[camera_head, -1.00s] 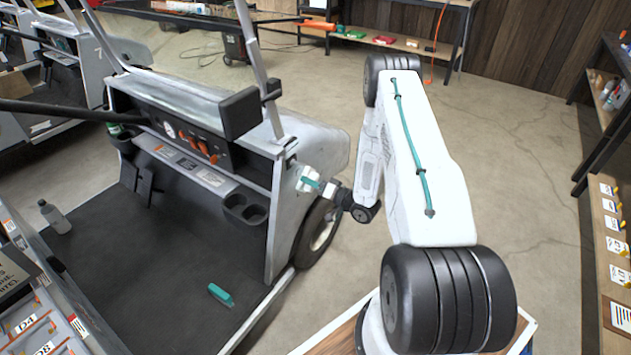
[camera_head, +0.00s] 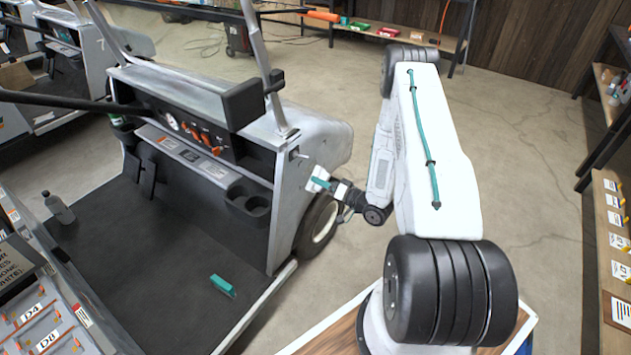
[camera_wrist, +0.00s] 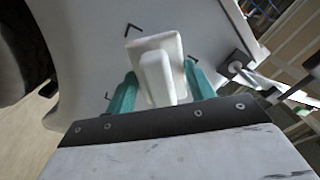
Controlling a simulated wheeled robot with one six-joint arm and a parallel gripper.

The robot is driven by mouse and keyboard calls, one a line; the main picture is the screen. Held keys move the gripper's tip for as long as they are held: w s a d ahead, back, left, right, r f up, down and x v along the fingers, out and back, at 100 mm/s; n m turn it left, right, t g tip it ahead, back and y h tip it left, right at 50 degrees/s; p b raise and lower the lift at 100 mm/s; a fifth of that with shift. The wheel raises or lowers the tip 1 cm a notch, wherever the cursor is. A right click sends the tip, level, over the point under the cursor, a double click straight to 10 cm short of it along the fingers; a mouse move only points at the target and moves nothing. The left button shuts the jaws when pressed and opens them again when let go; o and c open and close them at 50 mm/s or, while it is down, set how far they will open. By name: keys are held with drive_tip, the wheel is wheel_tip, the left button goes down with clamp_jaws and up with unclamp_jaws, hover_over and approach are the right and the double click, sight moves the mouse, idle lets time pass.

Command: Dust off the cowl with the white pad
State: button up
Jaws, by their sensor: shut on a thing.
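My gripper (camera_head: 321,181) has teal fingers and is shut on the white pad (camera_head: 315,175), beside the cart's front corner. In the wrist view the pad (camera_wrist: 172,45) is a white block with a raised grip, held between both fingers (camera_wrist: 160,78). The cowl (camera_head: 322,133) is the pale front body of the cart. In the wrist view a pale panel (camera_wrist: 85,60) with black corner marks lies behind the pad, and I take it to be part of the cowl. I cannot tell whether the pad touches it. I cannot make out dust on it.
The cart's front wheel (camera_head: 318,226) is just below the gripper. A roof post (camera_head: 261,75) and a black box (camera_head: 243,105) rise above the dash. A teal item (camera_head: 223,286) and a grey bottle (camera_head: 59,207) are on the cart floor. Concrete floor right of my arm is clear.

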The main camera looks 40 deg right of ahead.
drive_tip(key=shift+v, duration=0.8)
drive_tip(key=shift+s, duration=0.1)
drive_tip(key=v, duration=0.2)
drive_tip(key=shift+s+d, duration=0.15)
drive_tip(key=shift+s, duration=0.2)
drive_tip(key=shift+x, duration=3.5)
drive_tip(key=shift+x, duration=0.95)
